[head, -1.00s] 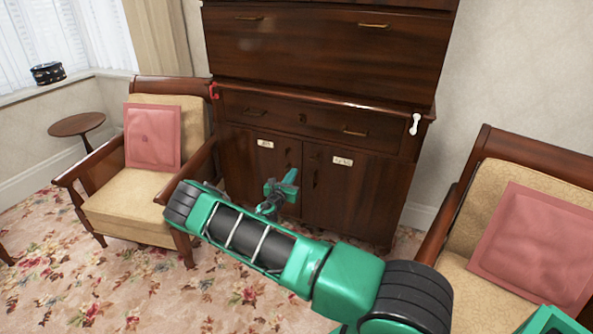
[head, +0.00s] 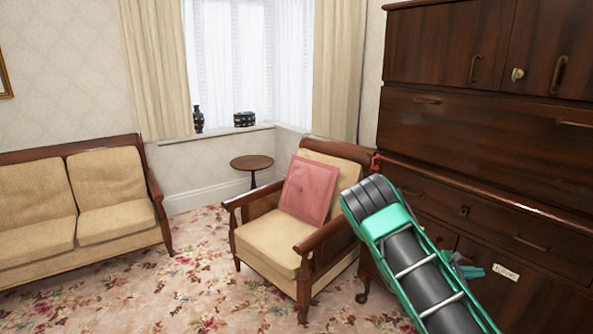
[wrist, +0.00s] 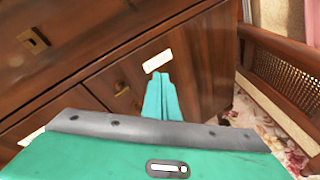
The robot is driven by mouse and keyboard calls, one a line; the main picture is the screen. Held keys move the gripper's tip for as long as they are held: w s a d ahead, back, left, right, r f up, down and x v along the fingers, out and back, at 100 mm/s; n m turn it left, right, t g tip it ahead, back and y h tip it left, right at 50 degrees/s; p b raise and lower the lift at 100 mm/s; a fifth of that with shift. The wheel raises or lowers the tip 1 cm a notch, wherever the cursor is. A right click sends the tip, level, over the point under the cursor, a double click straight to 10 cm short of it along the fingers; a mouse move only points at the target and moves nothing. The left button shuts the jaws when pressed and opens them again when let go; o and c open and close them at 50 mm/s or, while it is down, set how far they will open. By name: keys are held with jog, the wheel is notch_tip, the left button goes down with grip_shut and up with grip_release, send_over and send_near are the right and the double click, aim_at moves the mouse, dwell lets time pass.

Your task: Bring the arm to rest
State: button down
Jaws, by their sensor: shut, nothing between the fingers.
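My gripper (wrist: 162,98) shows in the wrist view as green fingers pressed together, empty, in front of the dark wooden cabinet's lower doors. In the head view my green and black arm comes up from the lower right, and the gripper (head: 474,271) shows only in part behind it. The fingers point toward the cabinet (head: 480,140). In the wrist view a pale label (wrist: 157,61) on a cabinet door lies just beyond the fingertips. I cannot tell how wide the gap to the door is.
An armchair (head: 270,239) with a pink cushion (head: 309,190) stands left of my arm, close to the cabinet. A round side table (head: 252,163) is behind it, and a sofa (head: 100,240) is at the far left. Flowered carpet (head: 205,270) lies clear between sofa and armchair.

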jog(key=s+r+m+g+y, duration=0.2)
jog(key=s+r+m, duration=0.15)
jog(key=s, duration=0.25)
jog(key=s+a+r+m+g+y, duration=0.1)
jog(key=s+r+m+y, duration=0.2)
jog(key=s+m, duration=0.25)
jog(key=s+r+m+g+y, duration=0.2)
jog(key=s+r+m, duration=0.1)
jog(key=s, duration=0.4)
jog(key=s+a+r+m+y, duration=0.3)
jog(key=s+a, duration=0.5)
jog(key=s, duration=0.4)
jog(key=s+a+r+m+t+y, duration=0.1)
jog(key=s+a+r+m+y, duration=0.3)
jog(key=s, duration=0.9)
jog(key=a+r+m, duration=0.2)
jog(key=a+r, duration=0.2)
jog(key=a, duration=0.1)
jog(key=shift+a+y, duration=0.2)
jog(key=shift+y, duration=0.1)
jog(key=shift+s, duration=0.1)
jog(key=shift+w+f, duration=0.2)
jog(key=shift+w, duration=0.4)
